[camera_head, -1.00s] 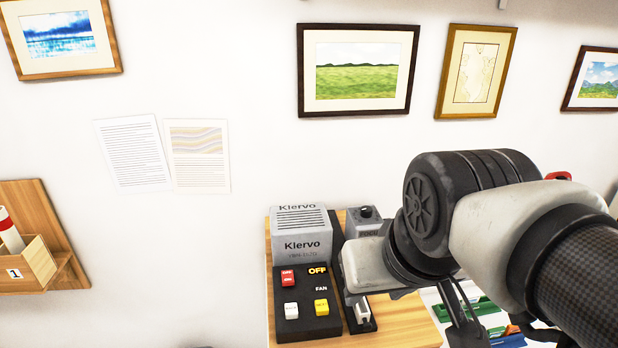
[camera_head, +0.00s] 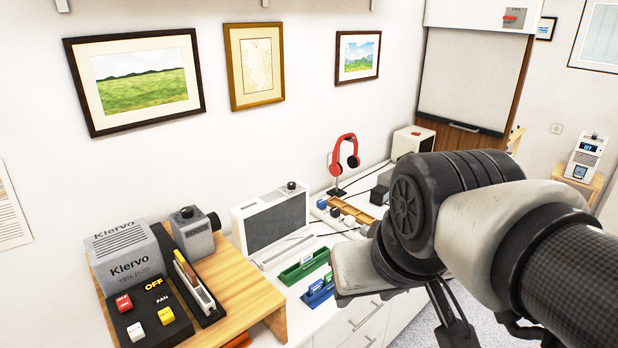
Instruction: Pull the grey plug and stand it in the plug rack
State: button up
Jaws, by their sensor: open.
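A pale strip with several small plugs lies on the white counter near the wall, behind my arm's left side. One plug at its near end looks grey (camera_head: 349,220), beside blue ones (camera_head: 335,212); it is too small to be sure. A tan wooden rack (camera_head: 352,211) lies just behind the strip; it may be the plug rack. My gripper (camera_head: 456,333) shows only in part, as dark finger parts below my wrist at the bottom edge. It is open, apart from the plugs, nearer the camera. Its tips are cut off or hidden.
A wooden stand (camera_head: 245,285) at the left carries a Klervo machine (camera_head: 130,268) with a button panel. A grey-screened device (camera_head: 275,225), green tray (camera_head: 303,268) and red headphones (camera_head: 345,150) are on the counter. My arm hides much of the counter's right part.

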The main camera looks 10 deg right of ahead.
aim_at(364, 228)
jog(key=k+l+z, duration=0.15)
jog(key=z, duration=0.25)
jog(key=i+l+u, duration=0.1)
jog(key=u, duration=0.3)
jog(key=i+l+u, duration=0.1)
jog(key=u, duration=0.3)
jog(key=l+u, duration=0.4)
jog(key=i+l+u, duration=0.1)
jog(key=l+u, duration=0.15)
jog(key=l, duration=0.25)
jog(key=l+u, duration=0.25)
jog(key=l, duration=0.25)
jog(key=l+u, duration=0.15)
jog(key=l, duration=2.3)
jog(key=i, duration=0.05)
